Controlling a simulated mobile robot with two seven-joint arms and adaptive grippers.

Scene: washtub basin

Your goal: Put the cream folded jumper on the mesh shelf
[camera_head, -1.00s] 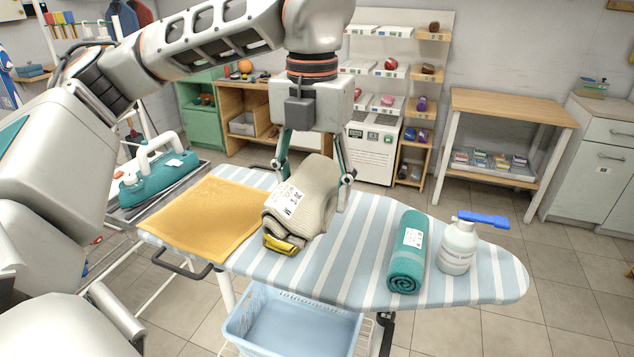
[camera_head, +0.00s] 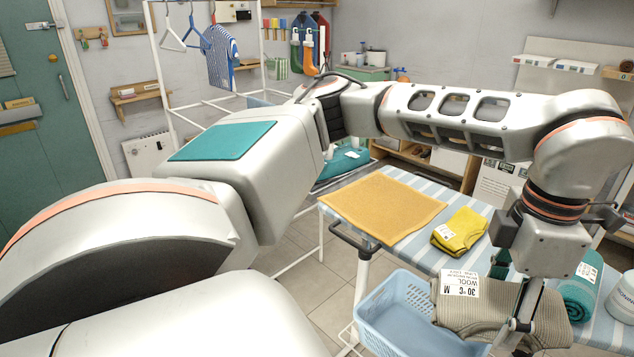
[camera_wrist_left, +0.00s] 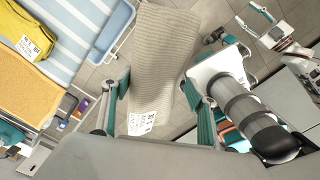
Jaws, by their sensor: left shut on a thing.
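The cream folded jumper (camera_head: 480,300) is ribbed and carries a white wool label. My left gripper (camera_head: 514,322) is shut on it and holds it in the air at the near side of the ironing board (camera_head: 408,250). In the left wrist view the jumper (camera_wrist_left: 165,55) hangs between the two teal-padded fingers, with floor tiles below it and the board and basket to its left. I cannot surely pick out the mesh shelf; some thin white wire shows low beside the basket.
A blue basket (camera_head: 395,338) stands low in front of the board, close beside the jumper. A white drying frame (camera_head: 155,60) stands behind left.

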